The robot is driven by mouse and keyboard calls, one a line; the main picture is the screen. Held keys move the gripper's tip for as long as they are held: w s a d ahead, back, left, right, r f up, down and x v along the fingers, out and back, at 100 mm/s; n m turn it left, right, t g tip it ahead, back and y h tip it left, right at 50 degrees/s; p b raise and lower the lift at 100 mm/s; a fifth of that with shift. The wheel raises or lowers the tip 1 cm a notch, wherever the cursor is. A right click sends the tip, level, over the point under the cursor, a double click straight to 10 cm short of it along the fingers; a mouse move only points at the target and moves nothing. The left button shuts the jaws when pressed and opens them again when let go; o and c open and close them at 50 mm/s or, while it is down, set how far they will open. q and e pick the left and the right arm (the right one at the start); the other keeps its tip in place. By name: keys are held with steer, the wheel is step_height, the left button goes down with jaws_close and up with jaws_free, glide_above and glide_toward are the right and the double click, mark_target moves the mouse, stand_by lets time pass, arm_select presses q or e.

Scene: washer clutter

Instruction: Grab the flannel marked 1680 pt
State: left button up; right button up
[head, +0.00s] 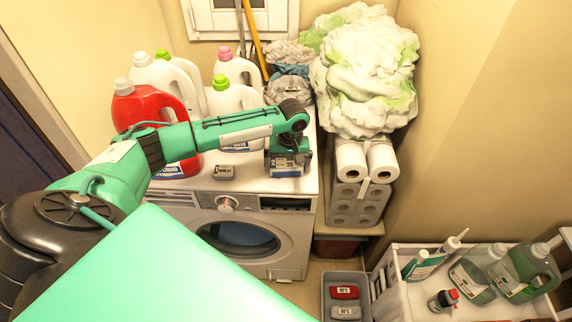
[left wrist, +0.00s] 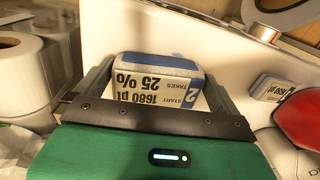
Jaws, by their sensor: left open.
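The flannel marked 1680 pt (left wrist: 150,83) is a folded grey-blue piece with a white printed label, upside down in the left wrist view. It lies on top of the washing machine (head: 254,190), near its right front. In the head view the flannel (head: 287,165) is partly covered by my gripper. My left gripper (left wrist: 160,70) is open, with one finger on each side of the flannel. I cannot tell whether the fingers touch it. In the head view the left gripper (head: 289,158) points down at the machine top. My right gripper is not in view.
A small grey labelled piece (head: 224,171) lies left of the gripper. A red bottle (head: 139,107) and several white bottles stand behind it. Paper rolls (head: 351,160) stand at the right. A grey bin (head: 346,277) holds a red piece (head: 345,292) and a grey piece (head: 346,312).

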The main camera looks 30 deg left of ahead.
arm_select(q)
steer(key=shift+f, duration=0.3)
steer(key=c, duration=0.6)
steer(key=shift+r, duration=0.15)
